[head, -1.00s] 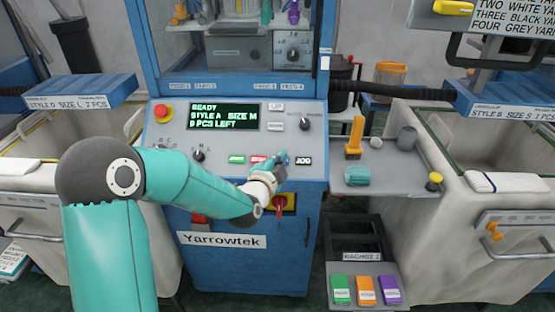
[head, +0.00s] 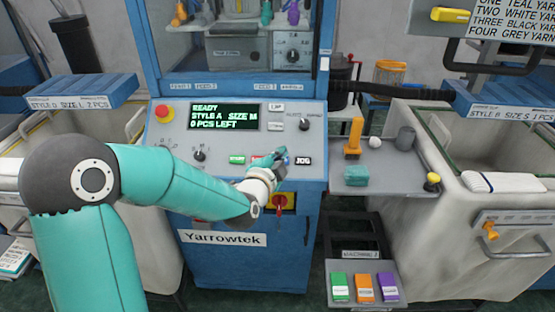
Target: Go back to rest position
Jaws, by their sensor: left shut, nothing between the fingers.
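My left arm comes in from the left, and its shut, empty gripper (head: 280,158) is in front of the blue machine's control panel (head: 180,135). The fingertips are close to the row of buttons, between the red button (head: 257,158) and the black JOG button (head: 303,161). I cannot tell whether they touch the panel. The gripper hides part of the button row. The green screen (head: 223,117) reads READY, STYLE A SIZE M, 0 PCS LEFT. My right gripper is not in view.
Below, a tray (head: 350,267) holds green, orange and purple boxes. Cloth bins (head: 440,240) stand at both sides. A red key switch (head: 280,202) sits under the panel.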

